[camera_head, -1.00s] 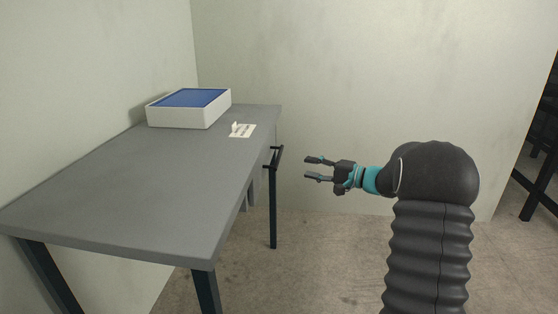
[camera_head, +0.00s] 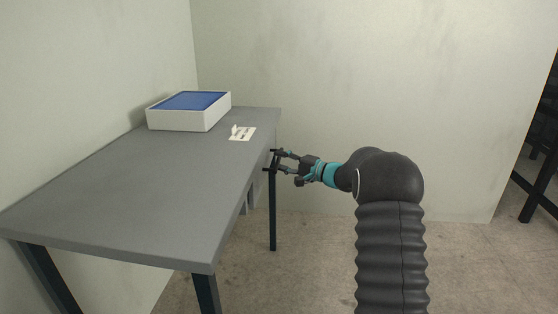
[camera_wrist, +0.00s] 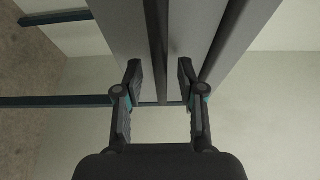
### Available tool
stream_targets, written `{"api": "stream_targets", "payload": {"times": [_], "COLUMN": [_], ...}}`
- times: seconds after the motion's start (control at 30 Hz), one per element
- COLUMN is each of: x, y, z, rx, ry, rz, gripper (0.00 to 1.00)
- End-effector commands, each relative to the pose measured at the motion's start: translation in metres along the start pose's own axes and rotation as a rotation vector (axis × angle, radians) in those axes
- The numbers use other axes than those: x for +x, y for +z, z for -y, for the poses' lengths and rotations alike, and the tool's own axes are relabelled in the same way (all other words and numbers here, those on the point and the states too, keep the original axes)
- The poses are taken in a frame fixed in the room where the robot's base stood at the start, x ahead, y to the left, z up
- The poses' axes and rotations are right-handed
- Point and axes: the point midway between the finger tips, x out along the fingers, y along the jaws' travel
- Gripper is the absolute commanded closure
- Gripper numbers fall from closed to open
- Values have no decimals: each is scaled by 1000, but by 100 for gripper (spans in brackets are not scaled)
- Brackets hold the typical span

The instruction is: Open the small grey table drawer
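The grey table (camera_head: 130,190) has a drawer under its right edge, and the drawer's grey front shows in the wrist view (camera_wrist: 122,25). Its dark bar handle (camera_wrist: 157,45) runs down the middle of that view. In the head view the handle is mostly covered by my fingers. My gripper (camera_head: 277,161) is at the table's right side, level with the handle. In the wrist view my gripper (camera_wrist: 160,75) is open, with one finger on each side of the bar and a visible gap to both. The drawer looks shut.
A white box with a blue top (camera_head: 190,120) stands on the table's far end. A small pale card with a white piece (camera_head: 242,133) lies near it. A wall is behind the table. The floor (camera_head: 310,250) right of the table is clear.

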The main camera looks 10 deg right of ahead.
Motion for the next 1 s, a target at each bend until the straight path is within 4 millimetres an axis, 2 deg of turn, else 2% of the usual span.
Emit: {"api": "stream_targets", "payload": {"times": [0.17, 0.47, 0.63, 1.0], "x": [12, 14, 14, 14], "y": [0, 0, 0, 2], "z": [1, 0, 0, -1], "rx": [0, 0, 0, -1], "ry": [-1, -1, 0, 0], "rz": [0, 0, 0, 6], "gripper": [61, 61, 100, 100]}}
